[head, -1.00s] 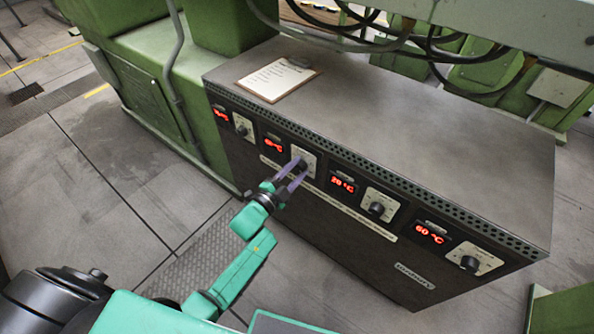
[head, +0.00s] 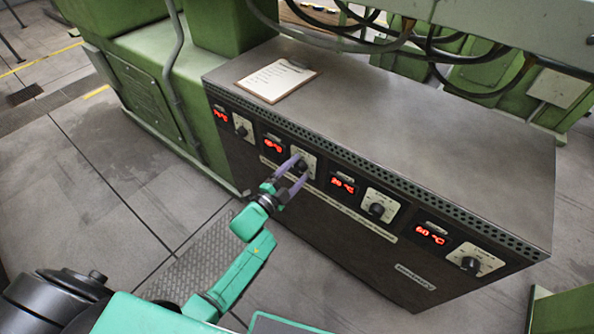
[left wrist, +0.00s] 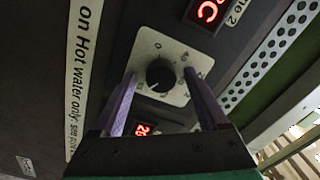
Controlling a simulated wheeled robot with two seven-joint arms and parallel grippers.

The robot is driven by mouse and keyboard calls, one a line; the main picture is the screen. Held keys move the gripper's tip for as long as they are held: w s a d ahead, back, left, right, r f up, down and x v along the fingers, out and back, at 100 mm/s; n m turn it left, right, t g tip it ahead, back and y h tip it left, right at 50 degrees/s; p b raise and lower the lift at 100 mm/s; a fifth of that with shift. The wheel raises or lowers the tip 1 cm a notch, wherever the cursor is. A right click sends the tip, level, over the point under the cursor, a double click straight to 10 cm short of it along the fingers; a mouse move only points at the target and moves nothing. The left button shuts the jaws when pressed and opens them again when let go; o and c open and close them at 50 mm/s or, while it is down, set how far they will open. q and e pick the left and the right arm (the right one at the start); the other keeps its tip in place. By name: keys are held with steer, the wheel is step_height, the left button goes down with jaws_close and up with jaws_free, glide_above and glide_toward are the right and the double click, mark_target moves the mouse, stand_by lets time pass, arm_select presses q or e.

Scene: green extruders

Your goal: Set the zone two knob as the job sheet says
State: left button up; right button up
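The zone two knob (head: 301,165) is a black round knob on a pale dial plate, second from the left on the dark cabinet front. In the left wrist view the knob (left wrist: 160,75) sits between my fingers with a gap on each side. My left gripper (head: 298,168) is open, its purple fingers on either side of the knob. The zone two display (head: 273,146) glows red left of the knob; its digits are too small to read surely. The job sheet (head: 277,80) lies on a clipboard on the cabinet top; its writing is illegible. My right gripper is out of view.
Similar knobs stand along the front: one at the far left (head: 241,127), one right of zone two (head: 377,209) and one at the far right (head: 470,264). The cabinet top (head: 420,140) is mostly bare. Black cables (head: 440,50) hang behind it.

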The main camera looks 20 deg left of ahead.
arm_select(q)
steer(key=p+v, duration=0.1)
steer(key=v, duration=1.3)
steer(key=shift+s, duration=0.3)
